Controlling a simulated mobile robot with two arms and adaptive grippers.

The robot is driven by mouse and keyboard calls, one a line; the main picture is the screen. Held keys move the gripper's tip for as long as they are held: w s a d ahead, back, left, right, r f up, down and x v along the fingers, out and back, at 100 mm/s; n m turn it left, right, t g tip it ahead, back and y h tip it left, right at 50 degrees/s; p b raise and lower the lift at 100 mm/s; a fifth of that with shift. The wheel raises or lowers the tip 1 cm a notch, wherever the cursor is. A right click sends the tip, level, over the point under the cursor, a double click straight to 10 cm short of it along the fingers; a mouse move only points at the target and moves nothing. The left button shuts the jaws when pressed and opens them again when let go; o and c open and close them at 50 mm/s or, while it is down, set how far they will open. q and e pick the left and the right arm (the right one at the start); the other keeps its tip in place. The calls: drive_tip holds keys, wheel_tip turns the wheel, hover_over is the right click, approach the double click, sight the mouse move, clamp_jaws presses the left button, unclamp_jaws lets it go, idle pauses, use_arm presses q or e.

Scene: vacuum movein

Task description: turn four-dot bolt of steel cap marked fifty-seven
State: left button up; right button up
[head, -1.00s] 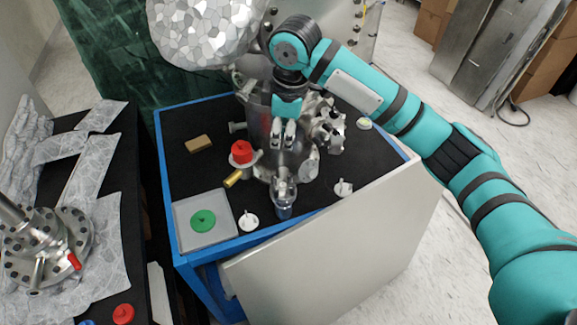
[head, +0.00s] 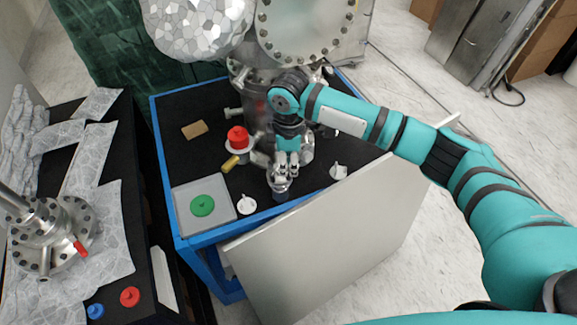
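My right gripper (head: 287,169) points down over the front of the black-topped table. Its two pale fingertips sit close together just above a small steel fitting (head: 279,186) at the table's front; whether they touch it, and whether they are open or shut, I cannot tell. No number fifty-seven and no four-dot mark can be read on any steel part, so I cannot tell which is the named cap or bolt. My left gripper is not in view.
The blue-framed table (head: 165,160) holds a red knob (head: 238,138), a brass cylinder (head: 230,163), a tan block (head: 195,129) and a grey tray (head: 183,217) with a green disc (head: 202,205). A pale panel (head: 330,230) leans against its front. A flanged steel part (head: 58,235) stands at left.

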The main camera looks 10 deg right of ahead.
sight(289, 175)
wheel_tip(289, 175, down, 2)
drive_tip(key=shift+f, duration=0.1)
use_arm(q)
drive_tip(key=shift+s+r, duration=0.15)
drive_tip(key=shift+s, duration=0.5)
use_arm(e)
drive_tip(key=shift+f, duration=0.35)
drive_tip(key=shift+c, duration=0.2)
clamp_jaws()
drive_tip(key=m+p, duration=0.1)
drive_tip(key=p, duration=0.1)
drive_tip(key=m+p, duration=0.1)
drive_tip(key=p, duration=0.1)
drive_tip(key=shift+r, duration=0.3)
drive_tip(key=shift+f+m, duration=0.2)
drive_tip(key=shift+m, duration=0.4)
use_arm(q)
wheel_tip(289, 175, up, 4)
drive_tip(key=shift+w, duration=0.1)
